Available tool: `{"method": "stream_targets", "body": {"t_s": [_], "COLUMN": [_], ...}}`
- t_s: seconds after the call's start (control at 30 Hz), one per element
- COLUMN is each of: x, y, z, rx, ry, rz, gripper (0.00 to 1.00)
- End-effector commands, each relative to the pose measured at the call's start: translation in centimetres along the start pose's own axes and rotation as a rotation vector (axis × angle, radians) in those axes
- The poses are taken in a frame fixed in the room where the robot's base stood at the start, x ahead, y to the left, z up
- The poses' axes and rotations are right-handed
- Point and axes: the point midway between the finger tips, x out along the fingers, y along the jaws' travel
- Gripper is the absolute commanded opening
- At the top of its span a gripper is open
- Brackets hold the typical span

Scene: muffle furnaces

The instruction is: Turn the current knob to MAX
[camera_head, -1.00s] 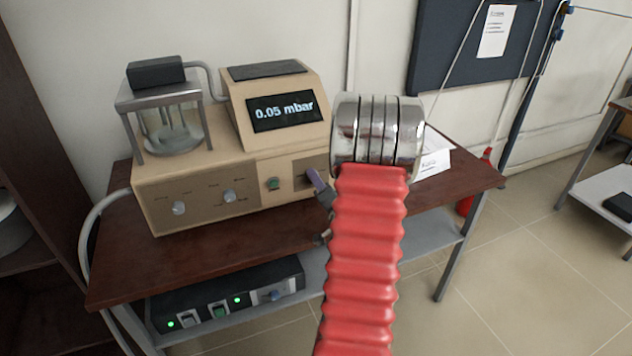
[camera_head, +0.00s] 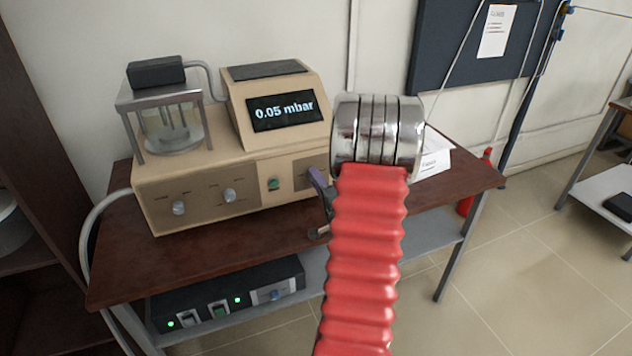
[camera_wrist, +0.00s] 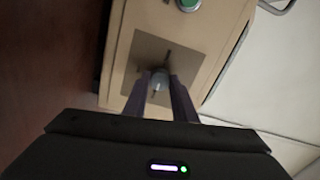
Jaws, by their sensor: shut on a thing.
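The beige machine (camera_head: 235,155) stands on the brown table and its display (camera_head: 284,112) reads 0.05 mbar. My gripper (camera_head: 322,186) is at the right end of its front panel, with one purple finger showing and the rest behind my red arm. In the wrist view, my gripper (camera_wrist: 161,88) is shut on a small knob (camera_wrist: 159,77) on a square grey plate (camera_wrist: 143,57), one finger on each side. The knob's label and pointer cannot be read, and the knob is hidden in the head view. Two other knobs show further left, one (camera_head: 179,208) and another (camera_head: 229,196).
A green button (camera_head: 273,184) sits just left of the held knob. A glass chamber (camera_head: 170,125) stands on the machine's left. A black unit (camera_head: 225,299) with lit green lights is on the shelf below.

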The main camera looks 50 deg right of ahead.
Motion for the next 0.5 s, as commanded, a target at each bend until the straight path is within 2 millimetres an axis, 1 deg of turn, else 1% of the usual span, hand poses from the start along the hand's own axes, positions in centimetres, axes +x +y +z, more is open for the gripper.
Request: {"method": "stream_targets", "body": {"t_s": [0.03, 0.2, 0.3, 0.5], "x": [-0.07, -0.06, -0.04, -0.05], "y": [0.46, 0.34, 0.24, 0.14], "z": [0.41, 0.26, 0.18, 0.08], "rx": [0.002, 0.001, 0.001, 0.000], "ry": [-0.008, -0.005, -0.003, -0.001], "rz": [0.011, 0.008, 0.006, 0.003], "gripper": [0.26, 0.38, 0.43, 0.43]}}
